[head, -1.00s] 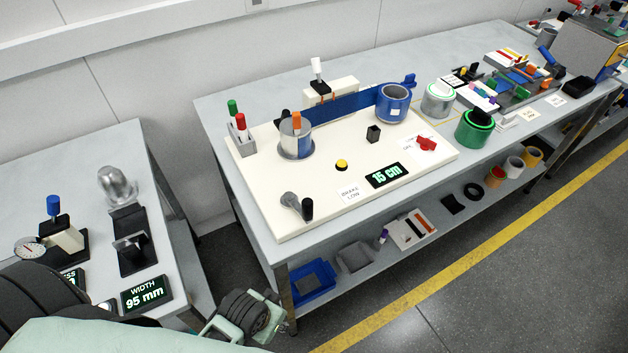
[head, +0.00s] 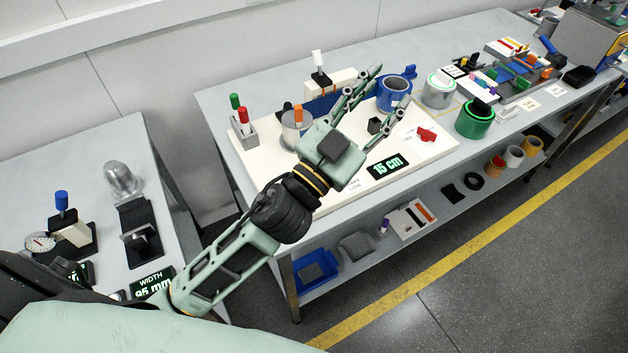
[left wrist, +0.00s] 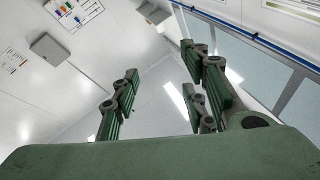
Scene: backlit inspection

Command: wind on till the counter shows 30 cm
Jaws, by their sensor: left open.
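The counter (head: 388,166) on the white winding board (head: 437,147) reads 15 cm. A blue reel (head: 394,93) stands at the board's back right, and a grey spool (head: 290,130) stands at its left. The blue band (head: 318,104) between them is partly hidden by my left gripper. My left gripper (head: 376,97) is open and empty, reaching over the middle of the board with its fingers towards the back right. Its spread fingers also show in the left wrist view (left wrist: 160,100). My arm and gripper hide the crank handle and the yellow button. My right gripper is out of view.
A red piece (head: 427,134) and a black block (head: 374,126) are on the board. A green roll (head: 474,121) stands right of it. A gauge bench (head: 95,165) is at left.

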